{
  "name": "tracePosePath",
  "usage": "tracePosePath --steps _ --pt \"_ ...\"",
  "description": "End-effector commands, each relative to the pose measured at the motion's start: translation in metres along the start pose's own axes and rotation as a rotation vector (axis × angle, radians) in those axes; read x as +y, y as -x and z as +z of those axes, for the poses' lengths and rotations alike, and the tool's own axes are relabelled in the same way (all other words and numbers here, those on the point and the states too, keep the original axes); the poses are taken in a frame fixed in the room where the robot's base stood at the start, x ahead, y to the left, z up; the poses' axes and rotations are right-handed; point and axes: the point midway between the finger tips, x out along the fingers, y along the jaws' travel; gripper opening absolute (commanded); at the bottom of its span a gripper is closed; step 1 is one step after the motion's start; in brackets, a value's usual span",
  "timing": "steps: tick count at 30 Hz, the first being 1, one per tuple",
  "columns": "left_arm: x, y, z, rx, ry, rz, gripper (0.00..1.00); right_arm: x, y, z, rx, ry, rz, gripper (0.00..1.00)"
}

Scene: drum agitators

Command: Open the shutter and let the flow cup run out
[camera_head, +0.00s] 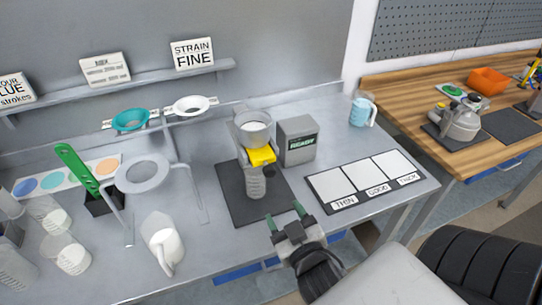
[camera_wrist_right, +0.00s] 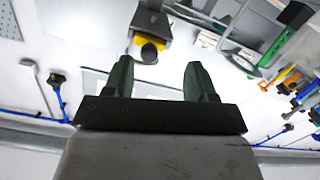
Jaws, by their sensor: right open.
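The flow cup (camera_head: 253,128) is a clear cup with pale contents, standing on a stand over a dark mat (camera_head: 231,203). A yellow shutter (camera_head: 262,156) sits just under the cup. A clear ribbed container (camera_head: 255,182) stands below it. In the right wrist view the yellow shutter (camera_wrist_right: 150,42) shows beyond the fingers, with a dark round part on it. My right gripper (camera_head: 286,217) is open and empty, in front of the mat and apart from the shutter; its green fingers (camera_wrist_right: 158,80) also show in the wrist view. My left gripper is not in view.
A grey box reading READY (camera_head: 297,141) stands right of the cup. A board marked THIN, GOOD, THICK (camera_head: 362,181) lies further right. A white jug (camera_head: 163,242), a ring stand (camera_head: 142,174) and clear beakers (camera_head: 66,254) stand left. A blue mug (camera_head: 362,112) is at the back right.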

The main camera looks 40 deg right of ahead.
Motion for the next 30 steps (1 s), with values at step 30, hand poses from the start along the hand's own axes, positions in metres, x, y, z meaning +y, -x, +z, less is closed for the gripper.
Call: tracePosePath --steps 30 --pt "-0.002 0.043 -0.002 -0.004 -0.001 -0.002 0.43 0.014 -0.103 -0.035 0.075 0.013 0.027 0.56"
